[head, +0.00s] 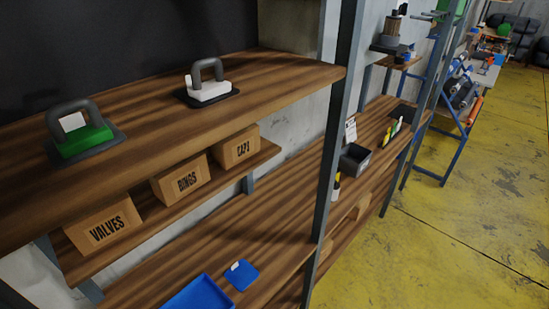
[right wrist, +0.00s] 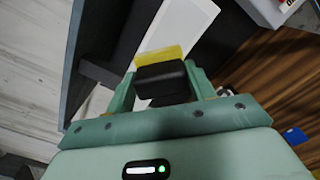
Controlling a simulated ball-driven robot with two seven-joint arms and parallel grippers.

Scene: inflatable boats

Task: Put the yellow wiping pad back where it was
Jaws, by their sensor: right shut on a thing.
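The yellow wiping pad (right wrist: 166,53) shows as a thin yellow piece at the tips of my right gripper (right wrist: 161,85) in the right wrist view. A dark block, seemingly its handle, sits between the two green fingers, which are shut on it. Much of the pad is hidden behind that block. In the head view, a green pad (head: 83,142) and a white pad (head: 210,90), each with a dark arched handle, stand on dark mats on the upper shelf (head: 270,85). Neither gripper shows in the head view.
Boxes marked VALVES (head: 105,223), RINGS (head: 182,180) and CAPS (head: 237,148) stand on a ledge below. A blue tray (head: 200,293) and a blue pad (head: 241,275) lie lower. A dark bin (head: 355,160) stands behind the grey post (head: 335,130).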

